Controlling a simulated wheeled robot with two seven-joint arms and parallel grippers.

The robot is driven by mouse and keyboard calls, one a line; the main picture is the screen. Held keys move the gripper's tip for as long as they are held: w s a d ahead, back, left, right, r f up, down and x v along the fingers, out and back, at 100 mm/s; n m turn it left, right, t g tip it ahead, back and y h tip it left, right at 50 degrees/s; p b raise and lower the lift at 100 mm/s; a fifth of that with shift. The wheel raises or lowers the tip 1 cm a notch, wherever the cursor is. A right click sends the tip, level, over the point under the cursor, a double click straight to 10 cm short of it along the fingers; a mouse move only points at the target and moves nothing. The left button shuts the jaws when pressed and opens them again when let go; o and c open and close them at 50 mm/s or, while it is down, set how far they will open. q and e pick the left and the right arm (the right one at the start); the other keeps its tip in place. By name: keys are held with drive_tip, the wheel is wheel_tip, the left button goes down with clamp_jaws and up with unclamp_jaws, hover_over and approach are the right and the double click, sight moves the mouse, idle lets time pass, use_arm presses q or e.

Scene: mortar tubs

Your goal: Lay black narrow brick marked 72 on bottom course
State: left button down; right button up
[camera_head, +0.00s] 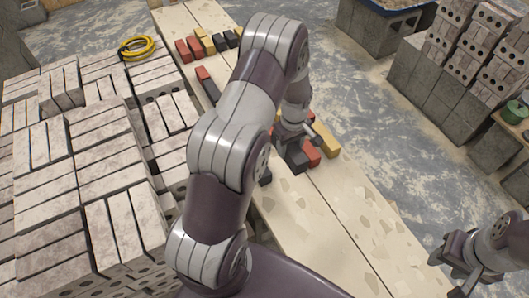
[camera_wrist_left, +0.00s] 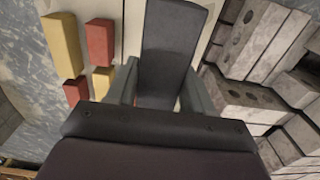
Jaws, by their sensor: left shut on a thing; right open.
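My left gripper (camera_head: 291,148) is over the plank table (camera_head: 340,205) and shut on a black narrow brick. In the left wrist view the black brick (camera_wrist_left: 172,45) sits between the two fingers and sticks out beyond them. No number can be read on it. In the head view the arm and gripper hide much of what is below, so I cannot tell whether the brick touches anything. A red brick (camera_head: 312,156) and a yellow brick (camera_head: 327,141) are beside the gripper. My right gripper (camera_head: 453,262) is open and empty at the lower right, off the table.
Several red, yellow and black bricks stand at the table's far end, including a red one (camera_head: 183,50). Grey block stacks (camera_head: 440,90) stand right. The table's near part is clear.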

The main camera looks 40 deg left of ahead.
use_arm(q)
drive_tip(key=a+f, duration=0.2)
drive_tip(key=a, duration=0.1)
drive_tip(key=a+f+p, duration=0.1)
drive_tip(key=a+f, duration=0.1)
drive_tip(key=a, duration=0.2)
drive_tip(key=s+a+f, duration=0.1)
drive_tip(key=a+f, duration=0.1)
drive_tip(key=a, duration=0.2)
drive_tip(key=shift+s+a+f+p, duration=0.1)
drive_tip(key=shift+f+p, duration=0.15)
drive_tip(key=shift+p, duration=0.05)
wheel_tip(320, 180, down, 4)
drive_tip(key=shift+s+r+p, duration=0.1)
drive_tip(key=shift+r+p, duration=0.15)
drive_tip(key=shift+p, duration=0.1)
drive_tip(key=shift+a+f, duration=0.1)
drive_tip(key=shift+f, duration=0.25)
drive_tip(key=shift+f, duration=0.15)
drive_tip(key=shift+c, duration=2.2)
unclamp_jaws()
